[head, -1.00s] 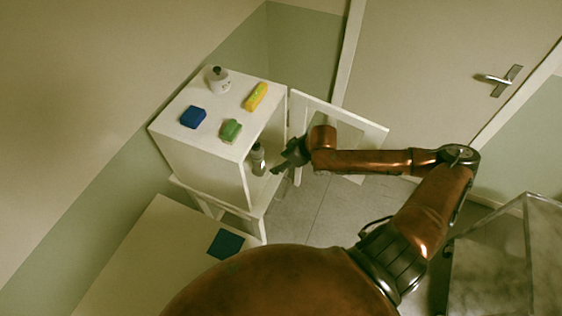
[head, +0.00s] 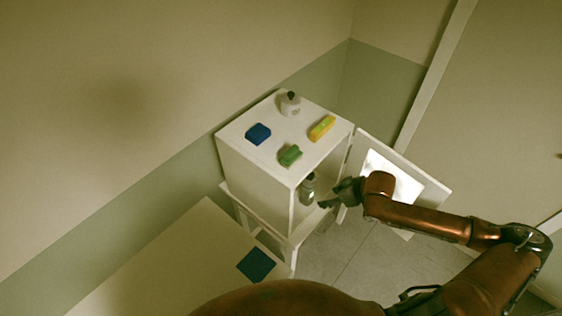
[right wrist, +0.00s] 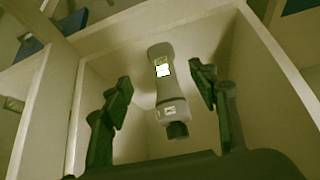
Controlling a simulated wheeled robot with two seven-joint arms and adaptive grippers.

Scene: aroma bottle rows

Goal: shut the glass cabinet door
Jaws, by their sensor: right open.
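The white cabinet (head: 250,178) stands with its front side open. Its glass door (head: 436,194), a white frame around a bright pane, stands swung out to the right, partly hidden behind my right arm. My right gripper (head: 325,201) is open at the cabinet's opening, between the door and a grey bottle (head: 307,188) inside. In the right wrist view the bottle (right wrist: 160,82) appears cap-down, between and beyond the spread fingers of the gripper (right wrist: 160,76). I cannot tell whether they touch it. My left gripper is not in view.
On the cabinet top are a white bottle with a dark cap (head: 290,104), a blue block (head: 258,134), a green block (head: 290,155) and a yellow block (head: 322,128). A pale table (head: 185,262) with a dark blue square (head: 256,265) is in front. Floor (head: 350,255) is clear.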

